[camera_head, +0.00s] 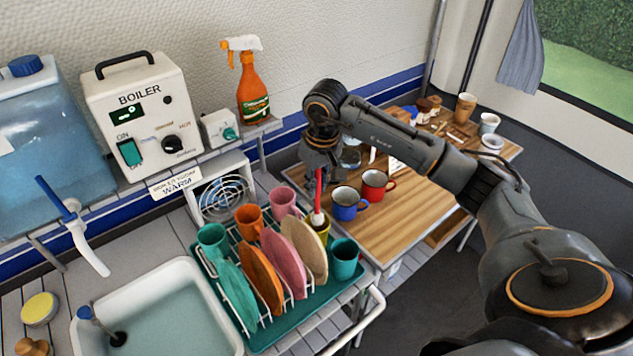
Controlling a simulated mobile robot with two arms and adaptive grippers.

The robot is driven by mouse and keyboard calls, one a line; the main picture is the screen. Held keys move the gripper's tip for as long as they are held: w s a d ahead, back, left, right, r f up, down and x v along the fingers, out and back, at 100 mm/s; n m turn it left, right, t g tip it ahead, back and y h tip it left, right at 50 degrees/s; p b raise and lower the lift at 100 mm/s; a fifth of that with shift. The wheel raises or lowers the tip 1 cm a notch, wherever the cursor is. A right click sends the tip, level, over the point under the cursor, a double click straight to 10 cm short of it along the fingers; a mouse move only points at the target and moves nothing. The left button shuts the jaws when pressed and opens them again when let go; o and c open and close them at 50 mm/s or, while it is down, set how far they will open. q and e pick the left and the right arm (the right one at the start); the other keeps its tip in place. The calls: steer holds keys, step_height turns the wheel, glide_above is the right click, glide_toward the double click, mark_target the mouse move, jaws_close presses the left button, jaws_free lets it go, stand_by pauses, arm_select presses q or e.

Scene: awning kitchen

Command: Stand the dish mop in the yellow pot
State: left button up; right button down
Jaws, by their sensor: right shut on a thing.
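The dish mop has a red handle (318,190) and a pale head (317,217), and hangs roughly upright. My right gripper (320,166) is shut on the upper part of the handle, above the dish rack. The yellow pot (323,232) stands at the back right of the rack, partly hidden by the plates. The mop head overlaps the pot's mouth in the picture; I cannot tell how deep it sits inside. My left gripper is not in view.
The teal dish rack (263,340) holds several plates and cups close to the pot, including a pink cup (283,201) and a teal cup (344,259). Blue (348,204) and red (375,185) mugs stand right, on the wooden table (400,235). The sink (160,315) is left.

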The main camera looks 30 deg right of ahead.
mark_target(320, 171)
steer(key=shift+f+b, duration=1.95)
steer(key=shift+f, duration=0.4)
steer(key=c, duration=1.2)
jaws_free()
steer(key=shift+r, duration=0.15)
step_height(320, 171, up, 12)
steer(key=s, duration=0.1)
steer(key=shift+s+f, duration=0.2)
steer(key=shift+s, duration=0.05)
